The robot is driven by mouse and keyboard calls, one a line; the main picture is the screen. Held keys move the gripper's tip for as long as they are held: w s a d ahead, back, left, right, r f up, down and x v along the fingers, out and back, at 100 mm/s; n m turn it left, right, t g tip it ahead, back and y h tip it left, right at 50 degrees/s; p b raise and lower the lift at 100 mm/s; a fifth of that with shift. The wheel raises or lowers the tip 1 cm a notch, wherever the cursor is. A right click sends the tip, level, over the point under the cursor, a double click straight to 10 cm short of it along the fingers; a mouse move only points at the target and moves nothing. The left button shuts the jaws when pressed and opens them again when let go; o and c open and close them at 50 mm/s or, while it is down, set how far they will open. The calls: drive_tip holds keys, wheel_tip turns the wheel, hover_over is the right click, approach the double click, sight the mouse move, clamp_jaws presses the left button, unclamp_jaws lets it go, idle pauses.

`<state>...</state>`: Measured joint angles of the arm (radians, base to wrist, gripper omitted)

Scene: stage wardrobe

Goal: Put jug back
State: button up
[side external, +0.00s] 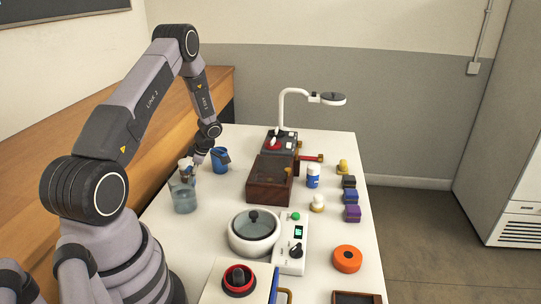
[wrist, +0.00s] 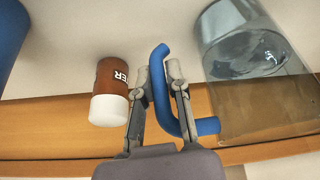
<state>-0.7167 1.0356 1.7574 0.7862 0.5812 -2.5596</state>
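The clear jug (side external: 184,199) looks upright at the left of the white table in the side view; whether its base touches the table is unclear. In the wrist view the jug (wrist: 235,65) is at the right, with its blue handle (wrist: 187,127) toward me. My gripper (wrist: 158,75) has its fingers on either side of the handle, with almost no gap, and looks shut on it. In the side view my gripper (side external: 194,161) is low behind the jug, its fingers partly hidden.
A brown bottle with a white cap (wrist: 109,98) stands close left of my fingers. A blue container (side external: 220,161) stands just beyond. The wooden bench (side external: 165,115) runs along the table's left edge. A brown box (side external: 270,180) and a white round-lidded device (side external: 253,232) are to the right.

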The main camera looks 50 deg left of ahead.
drive_tip(key=o, duration=0.4)
drive_tip(key=shift+r, duration=0.15)
drive_tip(key=shift+w+r, duration=0.15)
drive_tip(key=shift+r, duration=0.15)
drive_tip(key=w+d+r+m, duration=0.1)
drive_tip(key=w+d+r, duration=0.1)
drive_tip(key=r, duration=0.4)
drive_tip(key=w+d+r, duration=0.2)
drive_tip(key=r, duration=0.5)
drive_tip(key=d+r+m+t, duration=0.4)
drive_tip(key=d+r+m, duration=0.6)
drive_tip(key=d+r, duration=0.4)
drive_tip(key=s+d+r+m+t+h, duration=0.1)
drive_tip(key=s+d+r+m, duration=0.3)
drive_tip(key=s+d+m, duration=0.4)
drive_tip(key=s+d+r+m+t+h, duration=0.1)
drive_tip(key=s+d+r+m+t, duration=0.3)
drive_tip(key=s+d+m, duration=0.4)
drive_tip(key=shift+s+r+m+h, duration=0.4)
drive_tip(key=shift+s+m, duration=0.05)
drive_tip(key=shift+m, duration=0.75)
